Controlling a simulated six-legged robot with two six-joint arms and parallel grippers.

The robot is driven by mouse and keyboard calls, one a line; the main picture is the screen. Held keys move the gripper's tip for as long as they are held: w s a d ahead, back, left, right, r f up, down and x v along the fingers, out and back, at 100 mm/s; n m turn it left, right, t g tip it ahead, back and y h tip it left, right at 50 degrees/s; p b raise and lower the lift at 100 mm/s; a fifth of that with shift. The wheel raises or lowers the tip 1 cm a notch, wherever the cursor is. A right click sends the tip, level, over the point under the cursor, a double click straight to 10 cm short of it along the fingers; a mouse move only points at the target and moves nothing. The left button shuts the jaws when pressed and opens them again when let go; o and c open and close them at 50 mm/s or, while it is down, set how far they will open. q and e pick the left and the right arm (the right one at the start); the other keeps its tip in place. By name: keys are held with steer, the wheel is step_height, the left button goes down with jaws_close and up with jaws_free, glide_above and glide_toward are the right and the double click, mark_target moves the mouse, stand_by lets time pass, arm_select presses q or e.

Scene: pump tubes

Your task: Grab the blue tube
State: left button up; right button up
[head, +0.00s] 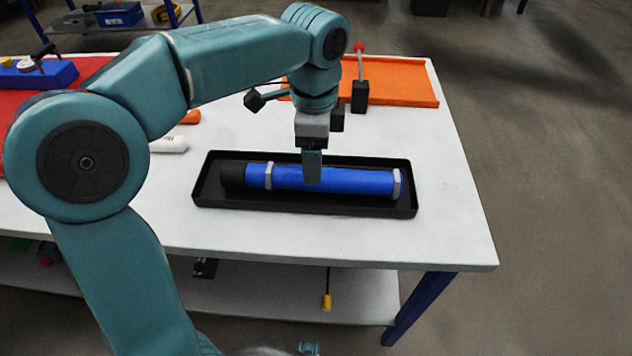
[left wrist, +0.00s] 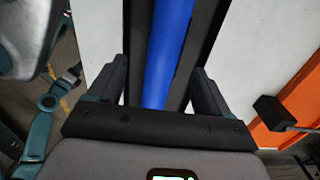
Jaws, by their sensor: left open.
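The blue tube (head: 348,182) lies lengthwise in a shallow black tray (head: 300,206) on the white table. It has a black end at the left and a grey ring near each end. My left gripper (head: 312,172) points down over the middle of the tube. In the left wrist view the open fingers (left wrist: 160,85) stand one on each side of the tube (left wrist: 165,60), with gaps between them and it. I cannot tell how far down the fingers reach. My right gripper is not in view.
An orange tray (head: 400,85) is at the back right of the white table (head: 455,220), with a red-tipped tool (head: 360,80) by it. A white object (head: 168,145) lies left of the black tray. A blue block (head: 45,75) sits on a red surface at the far left.

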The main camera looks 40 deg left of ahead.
arm_select(q)
steer(key=f+b, duration=0.1)
steer(key=f, duration=0.1)
steer(key=f+b, duration=0.1)
steer(key=f, duration=0.2)
steer(key=shift+w+a+f, duration=0.1)
steer(key=shift+w+f, duration=0.1)
steer(key=shift+f, duration=0.1)
steer(key=c, duration=1.4)
